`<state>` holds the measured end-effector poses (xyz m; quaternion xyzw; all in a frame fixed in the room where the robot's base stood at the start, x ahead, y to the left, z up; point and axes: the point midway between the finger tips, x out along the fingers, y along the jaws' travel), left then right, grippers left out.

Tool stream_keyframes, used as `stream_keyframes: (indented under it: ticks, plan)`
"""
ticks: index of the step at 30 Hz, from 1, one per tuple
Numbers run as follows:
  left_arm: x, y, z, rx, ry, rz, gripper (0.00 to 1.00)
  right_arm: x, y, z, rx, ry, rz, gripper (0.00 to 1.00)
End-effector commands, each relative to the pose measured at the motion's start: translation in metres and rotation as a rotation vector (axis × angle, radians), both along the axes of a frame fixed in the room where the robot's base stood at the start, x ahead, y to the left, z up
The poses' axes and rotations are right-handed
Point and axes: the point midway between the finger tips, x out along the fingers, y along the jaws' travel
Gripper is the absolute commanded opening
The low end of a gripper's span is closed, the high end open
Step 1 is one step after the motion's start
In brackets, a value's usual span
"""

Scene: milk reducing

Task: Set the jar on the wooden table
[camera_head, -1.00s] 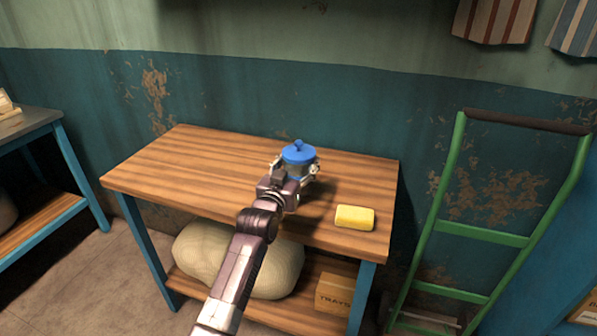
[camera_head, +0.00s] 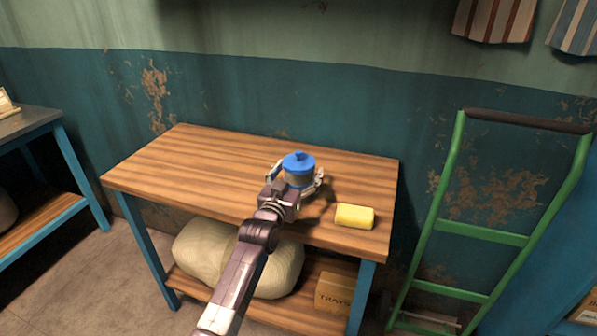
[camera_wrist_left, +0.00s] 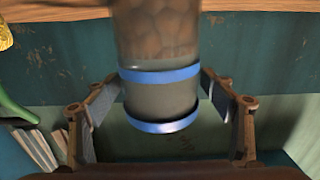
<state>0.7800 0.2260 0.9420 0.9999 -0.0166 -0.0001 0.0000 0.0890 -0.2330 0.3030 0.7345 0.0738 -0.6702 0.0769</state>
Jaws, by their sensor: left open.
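The jar (camera_head: 299,163) has a blue lid and a greyish see-through body, and is upright over the wooden table (camera_head: 200,170), right of its middle. Its base is hidden behind my left gripper, so contact with the wood cannot be seen directly. My left gripper (camera_head: 297,179) is open, with one finger on each side of the jar. In the left wrist view the jar (camera_wrist_left: 160,95) shows blue bands and brownish contents, between the spread fingers of the left gripper (camera_wrist_left: 162,92); small gaps show beside it. My right gripper is not in view.
A yellow sponge-like block (camera_head: 355,216) lies on the table right of the jar. The table's left half is clear. A sack (camera_head: 205,255) and a cardboard box (camera_head: 334,292) sit on the lower shelf. A green hand truck (camera_head: 480,235) stands at the right.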

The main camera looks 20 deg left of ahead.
Motion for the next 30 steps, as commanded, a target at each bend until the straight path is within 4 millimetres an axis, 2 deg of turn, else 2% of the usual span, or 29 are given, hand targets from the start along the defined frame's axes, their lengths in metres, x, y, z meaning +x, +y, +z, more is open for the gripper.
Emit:
stream_keyframes:
  ticks: [3,8,21,27,30]
  plan:
    - [0.0,0.0,0.004,0.0,-0.001,0.0,0.76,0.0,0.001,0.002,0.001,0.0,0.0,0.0]
    - [-0.014,0.001,0.002,0.0,-0.001,0.0,0.76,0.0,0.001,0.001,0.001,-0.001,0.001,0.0]
    - [-0.089,0.003,0.001,-0.001,0.001,0.0,0.76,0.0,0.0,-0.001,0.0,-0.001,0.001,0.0]
    - [-0.112,0.004,0.002,0.0,0.0,0.0,0.76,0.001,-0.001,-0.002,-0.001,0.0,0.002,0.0]
    - [-0.118,0.004,0.002,0.0,0.0,0.0,0.76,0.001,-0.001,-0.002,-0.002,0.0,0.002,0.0]
